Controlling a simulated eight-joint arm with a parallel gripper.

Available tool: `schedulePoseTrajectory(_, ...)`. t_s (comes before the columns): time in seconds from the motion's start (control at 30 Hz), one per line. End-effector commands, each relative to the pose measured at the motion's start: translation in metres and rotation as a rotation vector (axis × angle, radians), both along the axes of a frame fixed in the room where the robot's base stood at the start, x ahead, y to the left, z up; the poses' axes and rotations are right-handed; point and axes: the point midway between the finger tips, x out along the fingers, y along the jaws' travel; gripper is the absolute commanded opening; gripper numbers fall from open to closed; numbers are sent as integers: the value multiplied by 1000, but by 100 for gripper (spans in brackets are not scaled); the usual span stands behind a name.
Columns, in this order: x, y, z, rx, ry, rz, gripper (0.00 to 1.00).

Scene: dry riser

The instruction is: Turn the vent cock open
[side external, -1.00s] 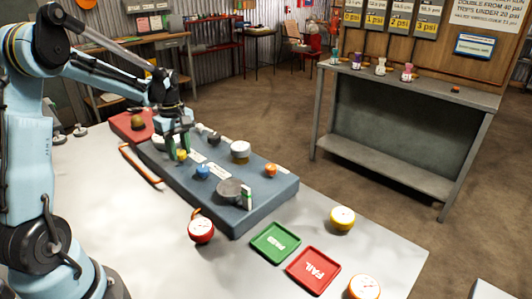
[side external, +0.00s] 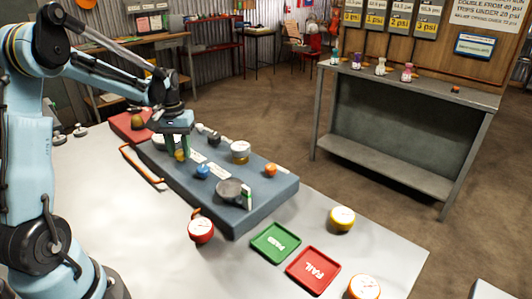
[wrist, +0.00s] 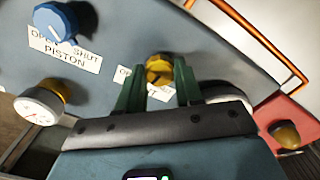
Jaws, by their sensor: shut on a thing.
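A yellow knob (wrist: 159,68), which I take to be the vent cock, sits on the blue-grey panel block. In the wrist view it is between the green fingers of my gripper (wrist: 158,88), which is shut on it. The white label beside the knob is mostly hidden by the fingers; only its first letters show. In the side view my gripper (side external: 177,148) points down over the left part of the block, with the yellow knob (side external: 180,155) at its fingertips.
A blue knob (wrist: 57,20) has a label reading open, shut, piston. A white-faced gauge (wrist: 40,105) is on the same block (side external: 262,203). Green (side external: 259,251) and red (side external: 298,262) trays and loose gauges lie in front. A red block (side external: 122,123) stands behind.

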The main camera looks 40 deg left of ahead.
Motion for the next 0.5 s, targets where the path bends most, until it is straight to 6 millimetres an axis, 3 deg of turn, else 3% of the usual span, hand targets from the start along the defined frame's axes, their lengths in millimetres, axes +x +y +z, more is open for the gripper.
schedulePoseTrajectory(0.5,0,0,1,0,-1,-415,5)
